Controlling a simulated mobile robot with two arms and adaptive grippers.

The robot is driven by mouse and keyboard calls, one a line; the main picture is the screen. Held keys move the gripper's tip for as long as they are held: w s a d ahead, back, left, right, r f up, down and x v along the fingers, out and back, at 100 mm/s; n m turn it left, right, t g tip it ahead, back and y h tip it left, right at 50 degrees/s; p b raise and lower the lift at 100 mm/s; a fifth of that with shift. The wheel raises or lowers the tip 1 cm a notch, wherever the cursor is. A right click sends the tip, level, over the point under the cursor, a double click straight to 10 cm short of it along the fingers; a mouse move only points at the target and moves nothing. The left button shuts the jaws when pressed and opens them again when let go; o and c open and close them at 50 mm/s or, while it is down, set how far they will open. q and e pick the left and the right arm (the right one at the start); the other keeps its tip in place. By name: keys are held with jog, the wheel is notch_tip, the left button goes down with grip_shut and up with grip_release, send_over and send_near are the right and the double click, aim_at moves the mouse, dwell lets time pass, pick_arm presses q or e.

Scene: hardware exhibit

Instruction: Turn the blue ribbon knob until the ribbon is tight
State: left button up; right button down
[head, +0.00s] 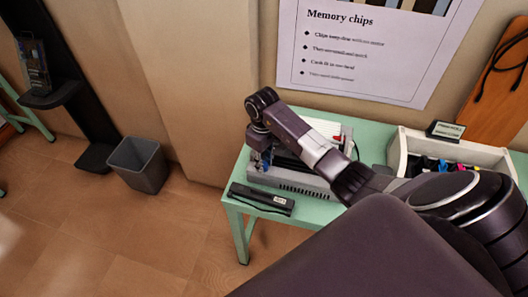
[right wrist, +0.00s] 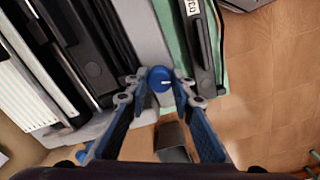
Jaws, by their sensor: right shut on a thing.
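The blue ribbon knob (right wrist: 160,79) shows in the right wrist view, on the side of a grey machine (right wrist: 153,30). It is round, with a white mark on its face. My right gripper (right wrist: 158,78) has a fingertip on each side of the knob and is shut on it. In the head view the grey machine (head: 293,184) stands on a green table, and my right arm reaches over it. The right gripper (head: 261,154) points down at the machine's left end, and the knob is hidden there. I cannot see the ribbon's tightness. My left gripper is in neither view.
A black bar-shaped object with a white label (head: 262,199) lies at the green table's (head: 236,212) front left. A pale bin of coloured items (head: 404,150) and a small sign (head: 446,130) are at the right. A grey waste bin (head: 138,165) stands on the floor.

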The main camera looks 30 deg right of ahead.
jog(key=shift+w+r, duration=0.1)
jog(key=shift+w, duration=0.05)
jog(key=c, duration=1.9)
grip_release()
jog(key=shift+c, duration=0.2)
notch_tip(320, 180, up, 8)
jog(key=shift+f, duration=0.25)
